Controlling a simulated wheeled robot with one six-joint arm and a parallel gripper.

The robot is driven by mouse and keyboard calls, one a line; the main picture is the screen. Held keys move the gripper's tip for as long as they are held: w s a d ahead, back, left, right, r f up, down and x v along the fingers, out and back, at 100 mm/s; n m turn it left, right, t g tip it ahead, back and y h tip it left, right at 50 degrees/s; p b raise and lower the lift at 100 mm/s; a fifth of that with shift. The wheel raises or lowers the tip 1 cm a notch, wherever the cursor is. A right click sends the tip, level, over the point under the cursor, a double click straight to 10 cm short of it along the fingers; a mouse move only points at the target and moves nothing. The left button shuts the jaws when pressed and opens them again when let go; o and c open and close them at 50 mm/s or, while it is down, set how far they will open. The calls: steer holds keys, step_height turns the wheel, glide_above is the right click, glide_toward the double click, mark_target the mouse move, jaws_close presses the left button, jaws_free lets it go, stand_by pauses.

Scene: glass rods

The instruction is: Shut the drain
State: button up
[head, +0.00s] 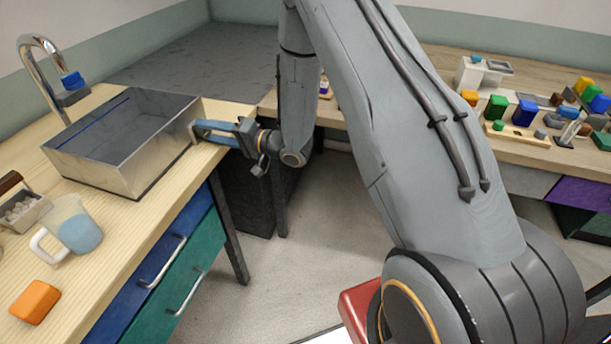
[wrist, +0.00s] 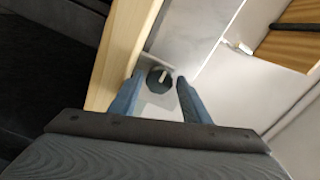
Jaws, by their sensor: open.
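The metal sink basin (head: 110,165) stands on the wooden counter at the left in the head view. In the wrist view, a round dark green knob (wrist: 158,80) with a pale bar mark sits against a light grey metallic face (wrist: 190,35), which looks like the basin's outer wall. My gripper (head: 198,130) is at the basin's right end in the head view. In the wrist view, my gripper (wrist: 160,84) is open, with one blue finger on each side of the knob. I cannot tell whether the fingers touch it. The drain opening itself is hidden.
A tap (head: 38,55) with a blue top part rises behind the basin. A measuring cup (head: 78,228) and an orange block (head: 36,301) stand on the near counter (head: 125,235). Coloured blocks (head: 525,112) crowd the far right counter.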

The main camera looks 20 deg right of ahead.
steer(key=n, duration=0.4)
steer(key=shift+w+d, duration=0.1)
steer(key=n+b, duration=0.1)
steer(key=n, duration=0.7)
steer(key=shift+r+n, duration=0.1)
steer(key=shift+n, duration=0.2)
steer(key=n, duration=0.4)
steer(key=s+d+f+m+g+h+b, duration=0.1)
steer(key=s+d+f+m+h+b, duration=0.15)
steer(key=d+h, duration=0.5)
steer(key=s+d+f+m+g+h+b, duration=0.1)
steer(key=s+d+m+h, duration=0.25)
steer(key=d, duration=0.65)
steer(key=s+d+m+g+h+b, duration=0.1)
steer(key=s+d+m+g+h, duration=0.2)
steer(key=s, duration=1.7)
steer(key=shift+r+m+g+h+b, duration=0.35)
steer(key=shift+m+g, duration=0.95)
steer(key=shift+g, duration=0.7)
